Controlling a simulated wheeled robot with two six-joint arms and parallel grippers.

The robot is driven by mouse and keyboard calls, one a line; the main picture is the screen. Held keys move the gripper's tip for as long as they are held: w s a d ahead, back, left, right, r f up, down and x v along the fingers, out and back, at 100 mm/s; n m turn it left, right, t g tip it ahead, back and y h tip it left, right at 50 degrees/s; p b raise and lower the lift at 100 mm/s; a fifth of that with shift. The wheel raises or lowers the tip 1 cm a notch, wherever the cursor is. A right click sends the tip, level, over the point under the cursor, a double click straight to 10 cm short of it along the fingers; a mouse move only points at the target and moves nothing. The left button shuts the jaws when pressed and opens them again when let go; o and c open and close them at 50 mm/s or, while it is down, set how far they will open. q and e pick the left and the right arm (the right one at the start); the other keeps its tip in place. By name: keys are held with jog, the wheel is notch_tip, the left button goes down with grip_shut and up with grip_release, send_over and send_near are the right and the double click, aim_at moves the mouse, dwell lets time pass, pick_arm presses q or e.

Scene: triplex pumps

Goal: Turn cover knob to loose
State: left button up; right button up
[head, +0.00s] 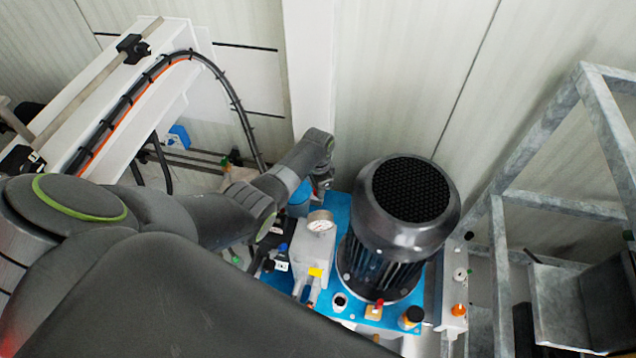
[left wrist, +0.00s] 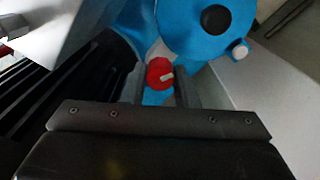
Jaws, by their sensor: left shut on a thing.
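In the left wrist view a round red knob (left wrist: 154,72) with a pale bar on its face sits on a blue surface. My left gripper (left wrist: 160,84) has one dark finger on each side of it and is shut on it. In the head view my left arm reaches from the left to the far side of the blue pump unit (head: 341,212). My left gripper (head: 322,183) is small there beside the black motor, and the knob is hidden. My right gripper is not in view.
The large black motor (head: 400,225) stands right of my left gripper. A pressure gauge (head: 320,221) on a grey block stands in front of it. A metal frame (head: 500,260) is at the right. Black hoses (head: 225,80) curve at the upper left.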

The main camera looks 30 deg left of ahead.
pick_arm(q)
jog(key=n+p, duration=0.1)
jog(key=n, duration=0.2)
jog(key=shift+r+n, duration=0.15)
jog(key=shift+n, duration=0.25)
jog(key=shift+n+p, duration=0.5)
jog(key=shift+n, duration=1.3)
jog(key=o, duration=1)
jog(key=shift+r+p, duration=0.35)
jog(key=shift+r, duration=0.05)
notch_tip(320, 180, up, 6)
jog(key=shift+f+p, duration=0.25)
jog(key=shift+p, duration=0.9)
notch_tip(320, 180, up, 11)
jog(key=p, duration=0.1)
